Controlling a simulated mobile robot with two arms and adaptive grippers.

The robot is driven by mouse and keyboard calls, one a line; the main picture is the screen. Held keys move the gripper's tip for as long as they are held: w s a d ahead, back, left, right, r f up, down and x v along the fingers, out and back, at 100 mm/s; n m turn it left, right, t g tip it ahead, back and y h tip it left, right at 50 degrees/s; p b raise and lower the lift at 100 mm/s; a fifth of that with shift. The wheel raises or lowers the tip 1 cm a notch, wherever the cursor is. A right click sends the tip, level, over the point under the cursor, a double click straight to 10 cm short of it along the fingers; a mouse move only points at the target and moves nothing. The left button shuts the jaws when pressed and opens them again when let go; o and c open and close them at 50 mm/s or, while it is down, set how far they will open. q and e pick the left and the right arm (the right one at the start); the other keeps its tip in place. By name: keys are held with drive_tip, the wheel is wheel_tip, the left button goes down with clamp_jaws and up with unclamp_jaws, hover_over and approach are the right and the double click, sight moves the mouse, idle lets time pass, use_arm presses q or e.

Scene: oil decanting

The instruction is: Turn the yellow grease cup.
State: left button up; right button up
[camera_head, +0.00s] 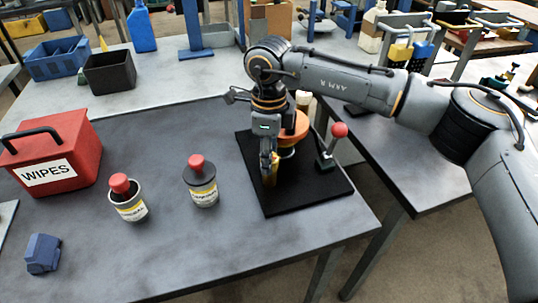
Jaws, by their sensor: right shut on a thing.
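The yellow grease cup (271,178) shows as a small yellow patch low at the fingertips of my right gripper (268,167), on the black base plate (303,194). My right gripper points down and is shut on the cup; the fingers hide most of it. An orange round part (297,130) on the plate is partly hidden behind the gripper. A lever with a red ball knob (339,130) stands right of it on the same plate. My left gripper is not in view.
Two small cans with red knobs, one at the left (128,199) and one nearer the plate (201,183), stand on the grey table. A red WIPES box (55,152) and a blue block (43,254) are further left. The front middle of the table is clear.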

drive_tip(key=o, duration=1.2)
drive_tip(key=shift+r, duration=0.1)
drive_tip(key=shift+r, duration=0.2)
wheel_tip(320, 180, up, 7)
drive_tip(key=shift+s+r, duration=0.1)
drive_tip(key=shift+r, duration=0.05)
